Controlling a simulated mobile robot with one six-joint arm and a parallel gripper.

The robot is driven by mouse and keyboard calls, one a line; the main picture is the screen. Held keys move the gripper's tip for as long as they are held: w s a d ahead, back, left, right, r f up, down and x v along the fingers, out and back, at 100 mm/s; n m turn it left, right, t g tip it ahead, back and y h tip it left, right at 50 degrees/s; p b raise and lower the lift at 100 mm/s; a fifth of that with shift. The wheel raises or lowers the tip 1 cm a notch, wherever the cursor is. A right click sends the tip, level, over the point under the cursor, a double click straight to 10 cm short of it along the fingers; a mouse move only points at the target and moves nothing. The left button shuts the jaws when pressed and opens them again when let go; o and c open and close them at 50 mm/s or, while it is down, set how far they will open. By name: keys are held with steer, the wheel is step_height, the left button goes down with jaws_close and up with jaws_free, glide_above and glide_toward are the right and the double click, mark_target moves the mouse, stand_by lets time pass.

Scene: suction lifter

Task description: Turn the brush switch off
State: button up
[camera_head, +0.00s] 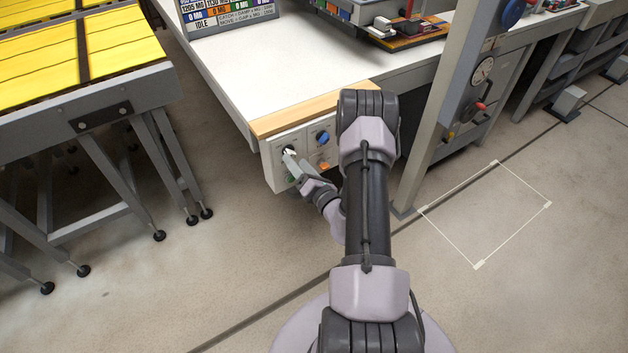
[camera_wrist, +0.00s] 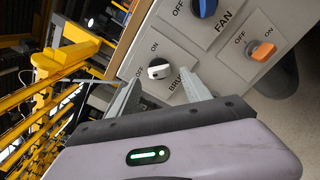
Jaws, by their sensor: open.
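The brush switch (camera_wrist: 160,69) is a white knob on a dark round base, on a light grey panel, with ON and OFF printed beside it. I cannot tell for sure which label the knob points to. My gripper (camera_wrist: 162,82) is open, its two fingers apart on either side below the knob in the wrist view. I cannot tell whether either finger touches it. In the head view my gripper (camera_head: 290,157) reaches the left part of the panel, and the white knob (camera_head: 289,149) shows at its tip.
A blue fan knob (camera_wrist: 204,7) and an orange knob (camera_wrist: 263,51) sit nearby on the same panel. The panel is on the end of a white-topped bench (camera_head: 270,65). A grey post (camera_head: 450,90) stands right of my arm. A table with yellow boards (camera_head: 120,45) stands left.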

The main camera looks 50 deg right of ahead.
steer(key=p+v, duration=0.2)
steer(key=v, duration=1.2)
steer(key=shift+s, duration=0.1)
